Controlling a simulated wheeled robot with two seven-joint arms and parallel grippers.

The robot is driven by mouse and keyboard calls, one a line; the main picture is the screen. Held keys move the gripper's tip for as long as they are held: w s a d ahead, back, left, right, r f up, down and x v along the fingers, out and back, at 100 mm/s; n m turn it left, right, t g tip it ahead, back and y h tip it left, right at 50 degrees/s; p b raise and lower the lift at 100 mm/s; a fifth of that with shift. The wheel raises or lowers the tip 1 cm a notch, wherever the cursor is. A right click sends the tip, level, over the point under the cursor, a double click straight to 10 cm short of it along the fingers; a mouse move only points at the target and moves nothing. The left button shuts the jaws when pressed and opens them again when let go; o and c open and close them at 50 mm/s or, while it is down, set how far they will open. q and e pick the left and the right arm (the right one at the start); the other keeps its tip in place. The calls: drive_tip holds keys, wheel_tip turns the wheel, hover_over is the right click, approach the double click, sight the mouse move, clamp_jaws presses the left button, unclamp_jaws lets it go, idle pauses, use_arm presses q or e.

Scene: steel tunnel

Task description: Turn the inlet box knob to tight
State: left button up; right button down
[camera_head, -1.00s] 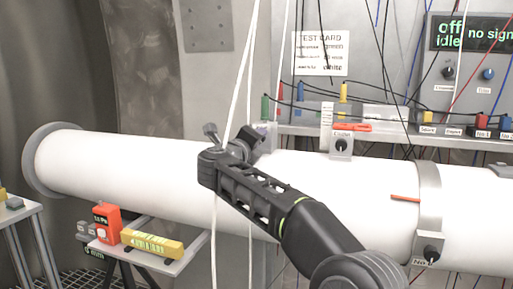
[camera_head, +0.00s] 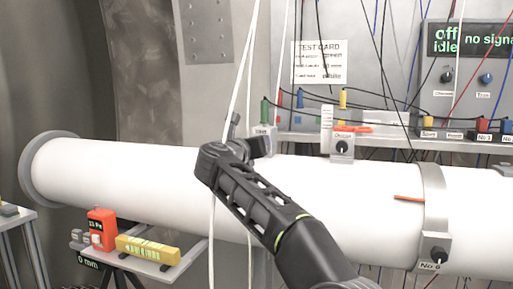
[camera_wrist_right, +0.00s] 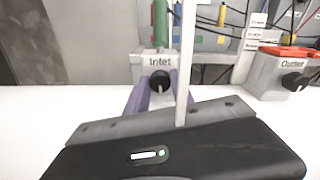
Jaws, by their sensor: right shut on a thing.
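The inlet box (camera_wrist_right: 152,62) is a small grey box labelled "Inlet" on top of the white pipe, with a black round knob (camera_wrist_right: 160,80) on its front. In the head view the inlet box (camera_head: 258,131) is partly hidden behind my right gripper (camera_head: 258,146). In the right wrist view the purple fingers of my right gripper (camera_wrist_right: 160,84) stand on either side of the knob and are shut on it. The knob's pointer and any marks around it cannot be made out. My left gripper is not in view.
White cords (camera_head: 246,75) hang close by my right wrist, and one crosses the wrist view. The outlet box (camera_head: 342,148) sits farther right on the pipe (camera_head: 120,175). A small stand at left holds an orange meter (camera_head: 102,228) and a yellow level (camera_head: 148,249).

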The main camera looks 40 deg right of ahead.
drive_tip(key=shift+f+m, duration=0.15)
drive_tip(key=shift+m, duration=0.15)
drive_tip(key=c, duration=1.1)
unclamp_jaws()
drive_tip(key=shift+a, duration=0.15)
drive_tip(key=b+v, duration=0.1)
drive_tip(key=v, duration=0.6)
drive_tip(key=shift+s+a, duration=0.2)
drive_tip(key=shift+a, duration=0.05)
